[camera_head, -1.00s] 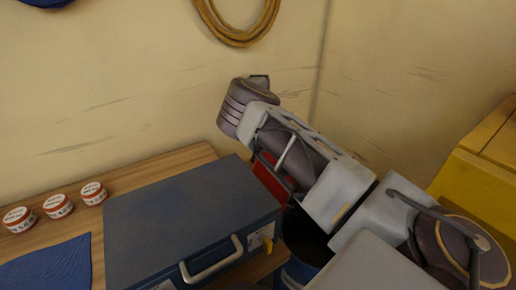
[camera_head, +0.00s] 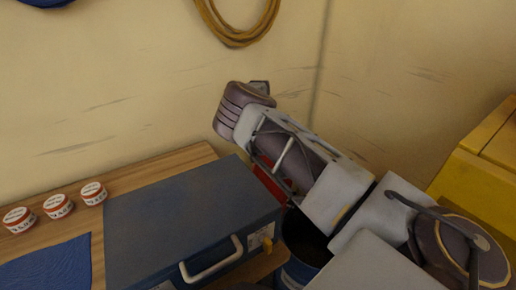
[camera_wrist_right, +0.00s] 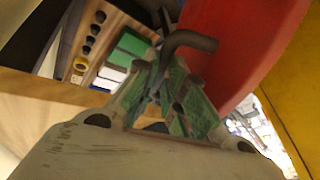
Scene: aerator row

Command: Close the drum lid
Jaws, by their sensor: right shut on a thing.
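The drum (camera_head: 298,270) is dark blue and stands at the right end of the bench, its dark open mouth partly hidden by my right arm. The red lid (camera_head: 268,181) shows raised and tilted behind my right arm; it also fills the upper right of the right wrist view (camera_wrist_right: 247,40). A dark bent handle (camera_wrist_right: 190,40) lies against the lid. My right gripper (camera_wrist_right: 165,75) is shut on this handle, its fingers close together. In the head view the fingertips are hidden behind my arm. My left gripper is not in view.
A blue case (camera_head: 180,215) with a silver handle lies on the wooden bench left of the drum. Several white-and-red tins (camera_head: 58,206) and a blue cloth (camera_head: 48,264) are further left. A yellow cabinet (camera_head: 480,185) stands at the right.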

